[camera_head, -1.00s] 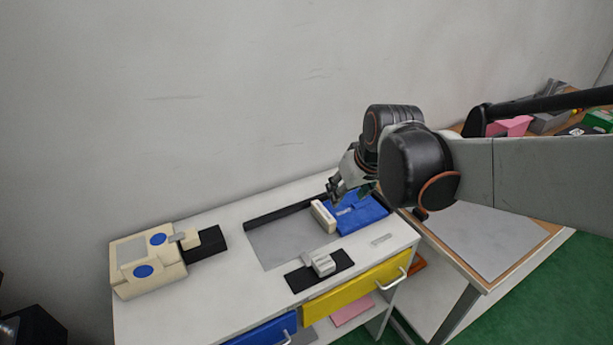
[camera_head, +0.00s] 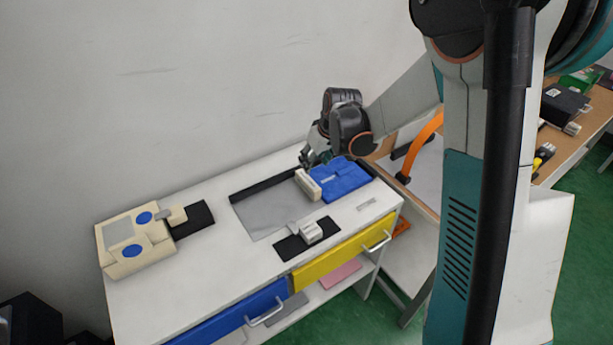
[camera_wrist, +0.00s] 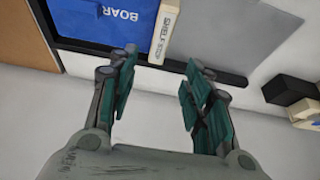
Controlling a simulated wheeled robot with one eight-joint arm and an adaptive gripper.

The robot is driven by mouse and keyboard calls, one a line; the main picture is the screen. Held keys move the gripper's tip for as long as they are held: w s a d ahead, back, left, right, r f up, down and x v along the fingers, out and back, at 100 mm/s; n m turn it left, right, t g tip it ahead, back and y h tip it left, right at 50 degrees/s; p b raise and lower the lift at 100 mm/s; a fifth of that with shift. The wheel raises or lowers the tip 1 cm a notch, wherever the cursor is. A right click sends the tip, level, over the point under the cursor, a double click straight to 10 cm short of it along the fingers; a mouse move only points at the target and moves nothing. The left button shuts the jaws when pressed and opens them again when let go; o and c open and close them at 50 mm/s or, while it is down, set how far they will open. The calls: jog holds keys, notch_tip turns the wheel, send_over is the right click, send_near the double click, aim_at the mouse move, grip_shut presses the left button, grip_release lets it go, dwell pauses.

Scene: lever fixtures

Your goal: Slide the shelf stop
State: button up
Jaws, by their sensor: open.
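The shelf stop is a cream block (camera_head: 308,185) on the white bench top, at the left edge of a blue board (camera_head: 341,178). In the wrist view the block (camera_wrist: 167,27) carries the lettering "SHELF STOP" and lies against the blue board (camera_wrist: 108,18). My gripper (camera_head: 306,158) is at the back edge of the bench, behind the block and board. In the wrist view my gripper (camera_wrist: 158,97) is open and empty, its teal fingers on either side of the block's near end in the picture, apart from it.
A grey panel (camera_head: 262,213) lies left of the block, with a black rail (camera_head: 265,187) along its back. A grey lever fixture (camera_head: 311,231) stands in front on a black plate. A cream box with blue discs (camera_head: 127,243) stands at the left. The wall is close behind.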

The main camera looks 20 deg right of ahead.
aim_at(306, 178)
jog(key=b+x, duration=0.3)
jog(key=x, duration=0.8)
jog(key=shift+w+f, duration=0.2)
jog(key=shift+f, duration=0.05)
grip_shut()
